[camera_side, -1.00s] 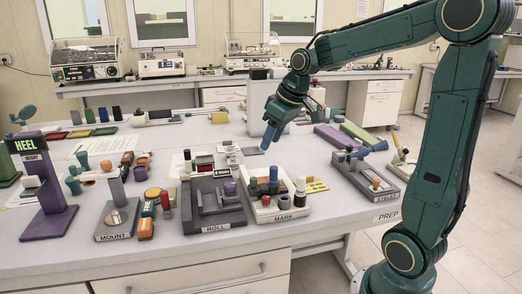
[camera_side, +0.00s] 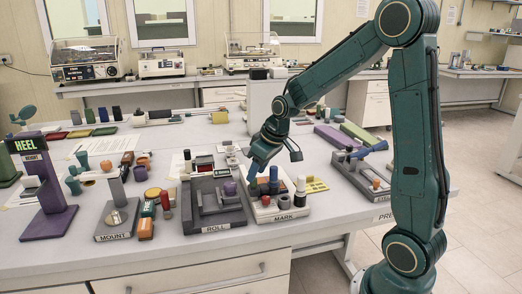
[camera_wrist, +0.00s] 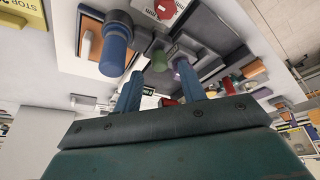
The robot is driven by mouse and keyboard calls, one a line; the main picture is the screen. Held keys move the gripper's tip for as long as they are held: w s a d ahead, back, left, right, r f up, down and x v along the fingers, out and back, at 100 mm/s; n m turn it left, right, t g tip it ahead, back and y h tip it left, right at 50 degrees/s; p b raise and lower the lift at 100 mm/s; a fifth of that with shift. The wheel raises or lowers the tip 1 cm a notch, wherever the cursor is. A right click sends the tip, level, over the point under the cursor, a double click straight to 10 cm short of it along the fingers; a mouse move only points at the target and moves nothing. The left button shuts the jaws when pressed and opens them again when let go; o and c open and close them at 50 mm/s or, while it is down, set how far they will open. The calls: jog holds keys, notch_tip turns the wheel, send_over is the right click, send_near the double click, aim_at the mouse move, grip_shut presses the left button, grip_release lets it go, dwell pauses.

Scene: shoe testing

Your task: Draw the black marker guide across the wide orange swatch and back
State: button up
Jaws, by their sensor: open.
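The MARK station (camera_side: 280,214) is a pale tray at the front of the table, crowded with upright coloured pieces. I cannot single out the black marker guide among the pieces. An orange patch (camera_wrist: 86,45) shows beside a large blue cylinder (camera_wrist: 116,48) in the wrist view; I cannot tell whether it is the wide swatch. My gripper (camera_side: 274,163) is low over the station with its blue fingers apart. It also shows in the wrist view (camera_wrist: 159,88), with nothing clearly between the fingertips.
The dark ROLL station (camera_side: 205,217) with a purple piece stands close on the left. Another dark station (camera_side: 362,178) with a blue handle is on the right. A yellow plate (camera_side: 316,185) lies just behind and right of MARK. The table's front edge is near.

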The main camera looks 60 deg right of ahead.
jog(key=shift+x, duration=1.2)
grip_shut()
